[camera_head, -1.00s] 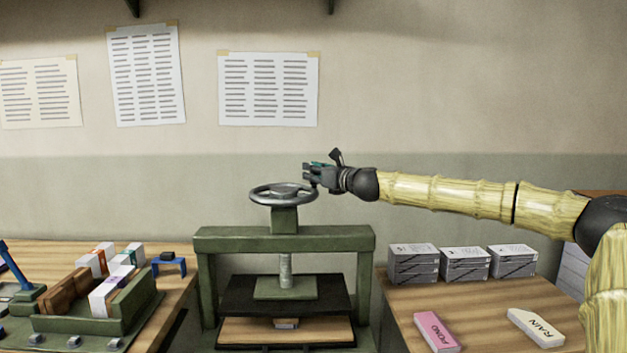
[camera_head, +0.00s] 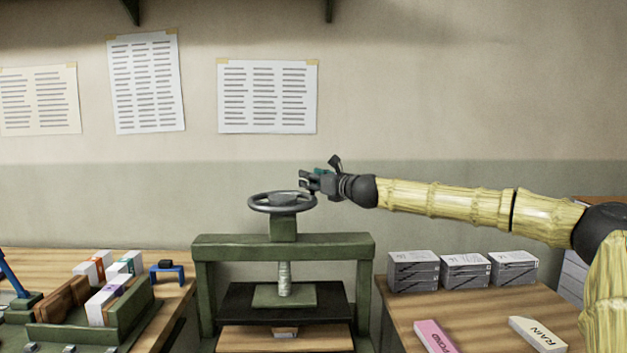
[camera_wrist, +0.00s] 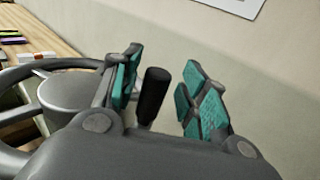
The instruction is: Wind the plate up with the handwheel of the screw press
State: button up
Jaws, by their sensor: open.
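The screw press (camera_head: 365,260) is a green frame with a grey handwheel (camera_head: 258,205) on top. Its screw (camera_head: 285,276) runs down to the black plate (camera_head: 236,302), which hangs level above a wooden bed (camera_head: 240,340). My gripper (camera_head: 306,182) is at the wheel's right rim, just above it. In the wrist view my gripper (camera_wrist: 155,85) is open, with teal finger pads. A black upright handle (camera_wrist: 153,95) stands between the fingers, with a visible gap on the right side. The handwheel (camera_wrist: 70,64) fills the left there. Contact with the left finger is unclear.
Stacked grey packs (camera_head: 413,272) and two labelled blocks, pink (camera_head: 434,337) and cream (camera_head: 537,332), lie on the right table. A green tray (camera_head: 133,313) with white blocks and a small blue stand (camera_head: 167,272) are on the left table.

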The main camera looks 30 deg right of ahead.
jog(key=shift+s+a, duration=0.1)
jog(key=shift+s, duration=0.05)
jog(key=s+d, duration=0.2)
jog(key=s, duration=0.9)
jog(key=shift+s, duration=0.25)
dwell(0.4)
jog(key=shift+d, duration=0.15)
dwell(0.4)
